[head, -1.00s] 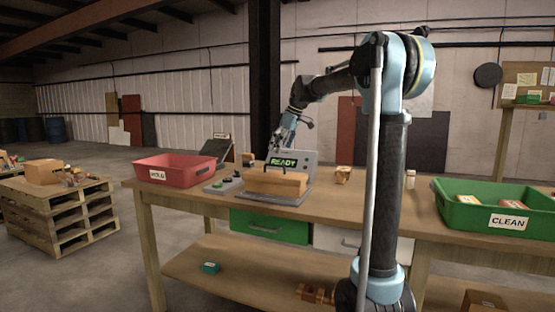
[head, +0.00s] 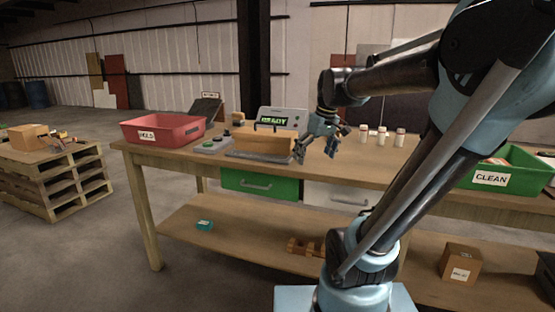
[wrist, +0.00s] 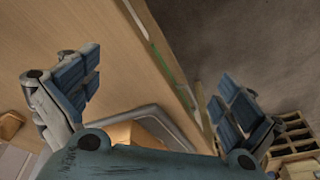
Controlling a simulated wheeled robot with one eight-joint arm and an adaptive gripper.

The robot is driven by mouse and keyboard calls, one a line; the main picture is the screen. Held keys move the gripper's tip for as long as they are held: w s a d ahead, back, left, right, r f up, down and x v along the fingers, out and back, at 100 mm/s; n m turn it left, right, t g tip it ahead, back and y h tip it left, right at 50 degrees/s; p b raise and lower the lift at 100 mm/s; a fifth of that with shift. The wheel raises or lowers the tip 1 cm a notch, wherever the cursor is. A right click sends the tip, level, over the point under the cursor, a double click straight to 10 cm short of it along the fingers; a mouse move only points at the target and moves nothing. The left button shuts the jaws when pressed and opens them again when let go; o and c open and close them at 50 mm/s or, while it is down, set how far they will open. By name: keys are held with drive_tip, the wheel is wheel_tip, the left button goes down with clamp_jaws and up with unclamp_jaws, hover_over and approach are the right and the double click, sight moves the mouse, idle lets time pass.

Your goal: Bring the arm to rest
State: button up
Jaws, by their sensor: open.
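My gripper (head: 318,148) is open and empty in the head view, above the bench top just right of the detector. In the wrist view its two blue-padded fingers (wrist: 160,95) are spread wide with nothing between them. My arm reaches in from the right and bends down towards the bench. The detector (head: 281,120) has a lit green screen that seems to read READY. A tan block-like part (head: 262,145) lies on the grey plate in front of the screen.
The workbench (head: 170,160) carries a red HOLD bin (head: 163,141) at left and a green CLEAN bin (head: 520,183) at right. Several small bottles (head: 382,135) stand behind my arm. A pallet (head: 52,190) is on the floor at left. A cardboard box (head: 460,262) sits on the lower shelf.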

drive_tip(key=s+d+f+m+h, duration=0.1)
drive_tip(key=s+d+f+m, duration=0.2)
drive_tip(key=s+f, duration=0.5)
drive_tip(key=s+d+f+m, duration=0.2)
drive_tip(key=s+d+f, duration=0.1)
drive_tip(key=s+f, duration=0.5)
drive_tip(key=shift+d+f+m+h, duration=0.35)
drive_tip(key=shift+f+m+h, duration=0.05)
drive_tip(key=shift+f, duration=0.2)
drive_tip(key=shift+w+f, duration=0.2)
drive_tip(key=shift+w, duration=0.3)
